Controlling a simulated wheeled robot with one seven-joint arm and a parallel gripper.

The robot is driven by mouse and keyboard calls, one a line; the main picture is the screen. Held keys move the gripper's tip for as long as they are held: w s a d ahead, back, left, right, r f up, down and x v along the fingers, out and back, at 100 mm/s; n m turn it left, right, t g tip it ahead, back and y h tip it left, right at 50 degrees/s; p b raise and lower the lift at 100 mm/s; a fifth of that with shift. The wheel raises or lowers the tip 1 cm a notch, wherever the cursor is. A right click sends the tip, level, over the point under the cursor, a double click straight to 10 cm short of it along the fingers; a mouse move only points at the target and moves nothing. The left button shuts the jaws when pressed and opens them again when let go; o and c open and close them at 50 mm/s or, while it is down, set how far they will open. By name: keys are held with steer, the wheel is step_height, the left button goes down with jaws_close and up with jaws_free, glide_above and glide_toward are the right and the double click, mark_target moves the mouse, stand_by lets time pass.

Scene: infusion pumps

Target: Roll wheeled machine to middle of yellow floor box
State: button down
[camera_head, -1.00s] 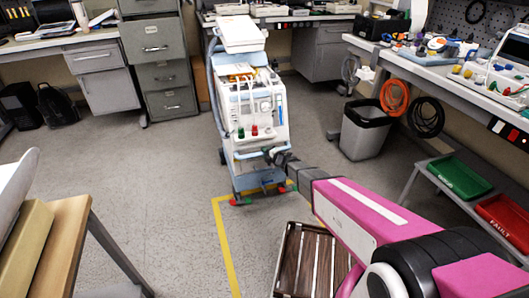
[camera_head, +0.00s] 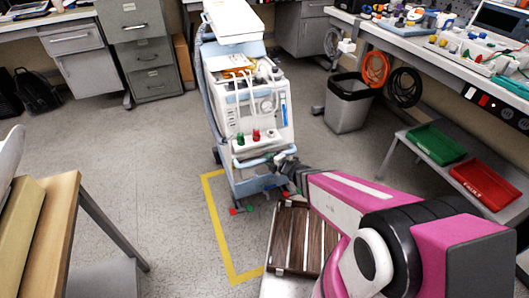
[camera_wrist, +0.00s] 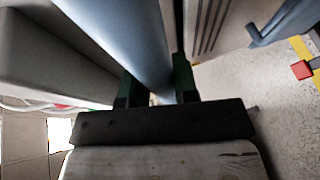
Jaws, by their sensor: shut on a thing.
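The wheeled machine (camera_head: 250,125) is a white and light-blue cart with a front handle bar, upright on the floor. Its front casters (camera_head: 238,210) are inside the yellow floor box (camera_head: 216,228), just past the far line; its rear lies over or beyond that line. The box's left side and near left corner show; its right part is hidden by the machine, my arm and a slatted wooden thing. My gripper (camera_head: 286,166) is at the handle bar on the machine's front. In the wrist view my gripper (camera_wrist: 157,92) is shut on the light-blue handle bar (camera_wrist: 125,35).
A slatted wooden thing (camera_head: 298,238) stands near, beside my arm. A wooden-topped table (camera_head: 55,235) is at the left. A bin (camera_head: 348,103) and a low shelf with green (camera_head: 436,144) and red (camera_head: 484,184) trays are at the right. The floor left of the box is clear.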

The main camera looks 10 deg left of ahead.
steer(key=shift+s+d, duration=0.45)
steer(key=shift+s, duration=0.25)
steer(key=shift+s+d, duration=0.45)
steer(key=shift+s, duration=0.25)
steer(key=c, duration=0.9)
jaws_free()
steer(key=shift+s+d, duration=0.1)
